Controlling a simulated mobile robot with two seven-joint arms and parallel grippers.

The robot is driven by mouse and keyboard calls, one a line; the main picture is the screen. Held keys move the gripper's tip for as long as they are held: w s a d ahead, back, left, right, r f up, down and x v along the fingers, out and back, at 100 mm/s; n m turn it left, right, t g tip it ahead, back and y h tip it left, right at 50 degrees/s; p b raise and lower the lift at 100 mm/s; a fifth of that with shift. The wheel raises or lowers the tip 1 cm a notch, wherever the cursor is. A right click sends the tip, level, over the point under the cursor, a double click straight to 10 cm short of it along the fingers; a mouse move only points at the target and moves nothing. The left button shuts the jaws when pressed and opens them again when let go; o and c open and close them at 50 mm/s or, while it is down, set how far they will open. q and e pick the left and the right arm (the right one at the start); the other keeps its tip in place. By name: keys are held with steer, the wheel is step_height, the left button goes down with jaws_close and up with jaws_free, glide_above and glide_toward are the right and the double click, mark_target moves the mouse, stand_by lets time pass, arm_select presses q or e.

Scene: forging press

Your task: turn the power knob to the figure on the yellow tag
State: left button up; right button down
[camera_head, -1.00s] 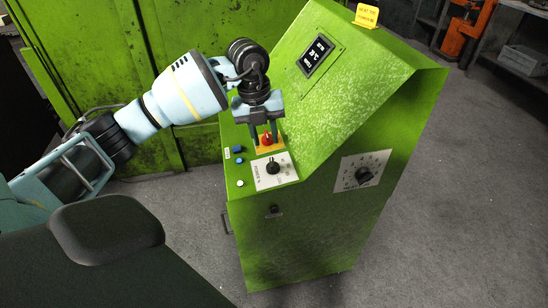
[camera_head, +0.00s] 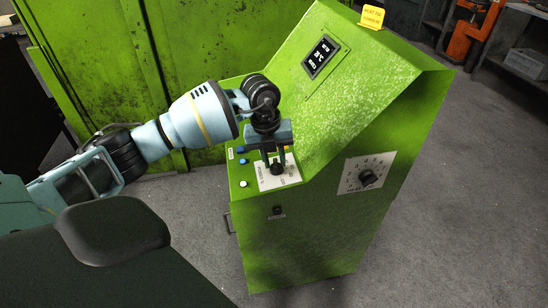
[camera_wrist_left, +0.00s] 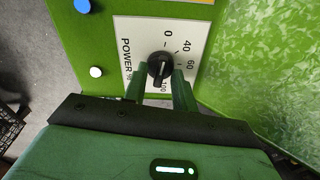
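The black power knob (camera_wrist_left: 160,68) sits on a white plate (camera_wrist_left: 128,35) marked POWER % with figures such as 0, 40, 60 and 100. It also shows in the head view (camera_head: 276,169). I cannot tell which figure its pointer is at. My left gripper (camera_head: 275,163) points down over the plate. In the wrist view its green fingers (camera_wrist_left: 163,80) stand apart, one on each side of the knob, with no clear grip on it. The yellow tag (camera_head: 372,17) stands on top of the green cabinet; its lower line is too small to read surely. My right gripper is out of view.
A blue button (camera_wrist_left: 82,6) and a white button (camera_wrist_left: 96,72) sit beside the plate. A second dial (camera_head: 368,177) is on the cabinet's side face, and a dark display (camera_head: 322,55) on its sloping face. The grey floor at the right is clear.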

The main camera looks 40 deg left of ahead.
arm_select(q)
steer(key=c, duration=0.5)
jaws_close()
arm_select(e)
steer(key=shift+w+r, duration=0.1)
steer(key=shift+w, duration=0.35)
